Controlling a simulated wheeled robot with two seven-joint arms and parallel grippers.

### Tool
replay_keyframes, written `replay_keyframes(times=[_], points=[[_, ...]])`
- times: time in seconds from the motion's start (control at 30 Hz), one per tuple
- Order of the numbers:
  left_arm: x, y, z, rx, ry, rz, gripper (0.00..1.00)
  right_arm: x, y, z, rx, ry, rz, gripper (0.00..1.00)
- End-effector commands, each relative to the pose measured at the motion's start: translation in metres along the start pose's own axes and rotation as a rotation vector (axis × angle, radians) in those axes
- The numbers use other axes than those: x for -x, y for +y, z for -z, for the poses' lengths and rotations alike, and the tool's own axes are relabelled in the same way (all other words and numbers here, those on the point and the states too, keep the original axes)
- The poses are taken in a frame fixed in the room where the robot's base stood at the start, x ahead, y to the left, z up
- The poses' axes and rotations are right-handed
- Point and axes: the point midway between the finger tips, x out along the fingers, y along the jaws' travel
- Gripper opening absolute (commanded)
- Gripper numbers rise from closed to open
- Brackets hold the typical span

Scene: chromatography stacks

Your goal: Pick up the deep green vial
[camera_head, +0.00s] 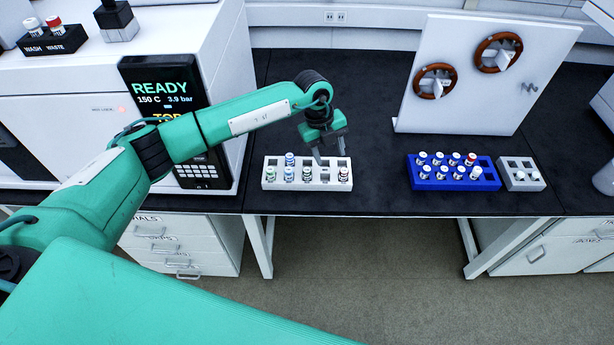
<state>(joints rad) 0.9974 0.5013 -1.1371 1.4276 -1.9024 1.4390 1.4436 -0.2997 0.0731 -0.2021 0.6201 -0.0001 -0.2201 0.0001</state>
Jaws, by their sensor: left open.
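A white vial rack (307,186) stands near the front edge of the black bench and holds several small capped vials. A vial with green on it (270,174) sits in the front row at the left end; the vials are too small to tell which one is deep green. My left gripper (329,156) points down over the right half of this rack. Its fingers are apart with nothing visible between them, and they hide part of the back row. My right gripper is not in view.
A blue rack (455,186) with several vials and a small grey rack (522,186) stand at the right. A white upright panel (470,110) with brown rings is behind them. A white instrument with a dark READY screen (165,95) is at the left. Bench between racks (380,185) is clear.

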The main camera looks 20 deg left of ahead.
Motion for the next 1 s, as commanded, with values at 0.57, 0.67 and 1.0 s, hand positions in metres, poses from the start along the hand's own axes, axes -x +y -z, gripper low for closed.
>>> replay_keyframes(times=[0.57,0.67,1.0], points=[[-0.016,0.044,-0.059,0.106,-0.165,-0.195,0.5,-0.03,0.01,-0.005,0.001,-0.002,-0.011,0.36],[-0.034,0.048,-0.062,0.104,-0.165,-0.194,0.5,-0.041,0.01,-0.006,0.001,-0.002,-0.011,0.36],[-0.065,0.054,-0.067,0.103,-0.166,-0.192,0.5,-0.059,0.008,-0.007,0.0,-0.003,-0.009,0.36]])
